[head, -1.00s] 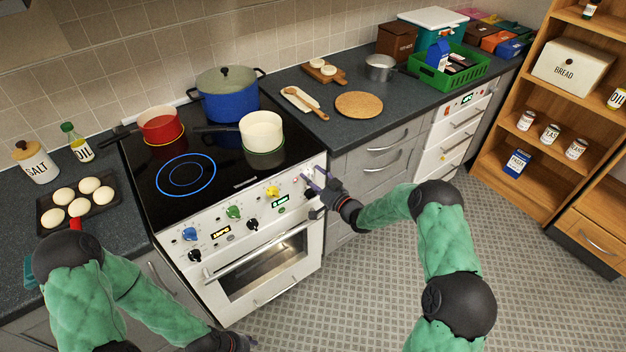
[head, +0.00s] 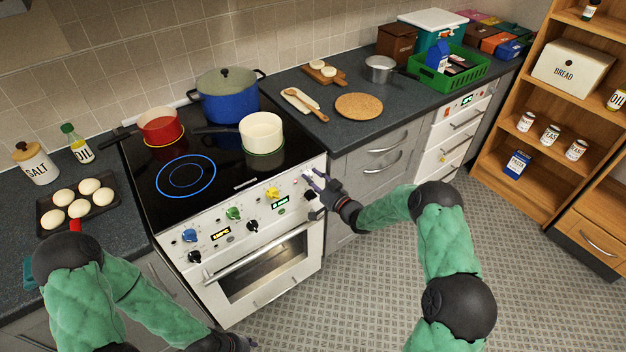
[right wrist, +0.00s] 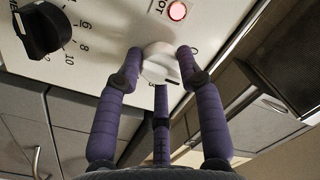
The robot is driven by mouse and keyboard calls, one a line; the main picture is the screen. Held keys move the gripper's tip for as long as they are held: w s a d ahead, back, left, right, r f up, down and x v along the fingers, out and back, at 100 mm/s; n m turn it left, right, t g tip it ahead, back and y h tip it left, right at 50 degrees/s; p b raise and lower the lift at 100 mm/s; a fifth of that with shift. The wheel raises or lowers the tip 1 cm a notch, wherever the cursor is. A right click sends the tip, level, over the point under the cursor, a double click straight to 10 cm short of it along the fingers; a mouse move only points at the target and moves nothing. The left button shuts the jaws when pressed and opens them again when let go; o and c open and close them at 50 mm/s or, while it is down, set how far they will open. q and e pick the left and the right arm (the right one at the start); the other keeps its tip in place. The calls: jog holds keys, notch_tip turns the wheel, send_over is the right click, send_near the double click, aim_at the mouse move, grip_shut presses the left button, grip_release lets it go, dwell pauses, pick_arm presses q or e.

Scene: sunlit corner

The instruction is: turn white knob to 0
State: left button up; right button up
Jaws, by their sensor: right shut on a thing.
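The white knob (right wrist: 158,62) is on the oven's white front panel, seen close in the right wrist view. My right gripper (right wrist: 160,75) has its purple fingers around the knob and is shut on it. A dark mark shows on the knob's lower right edge. In the head view my right gripper (head: 315,182) is at the right end of the stove (head: 240,227) panel and covers most of the knob. My left gripper (head: 236,342) is low at the bottom edge, its fingers unclear.
A black knob (right wrist: 42,29) with a printed scale and a lit red HOT lamp (right wrist: 177,11) are close to the white knob. Blue, green, yellow and black knobs line the panel. A red pan (head: 160,127), a cream pan (head: 262,132) and a blue pot (head: 228,100) stand on the cooktop.

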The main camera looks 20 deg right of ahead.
jog(key=shift+f+n+b, duration=0.1)
jog(key=shift+n+b, duration=0.2)
jog(key=shift+a+n+g+h+b, duration=0.1)
jog(key=shift+n+g+h+b, duration=0.2)
jog(key=shift+n+b, duration=2.65)
jog(key=shift+s+n+p, duration=0.1)
jog(key=shift+n+p, duration=0.35)
jog(key=shift+n, duration=0.2)
jog(key=o, duration=1.1)
jog(key=shift+o, duration=0.2)
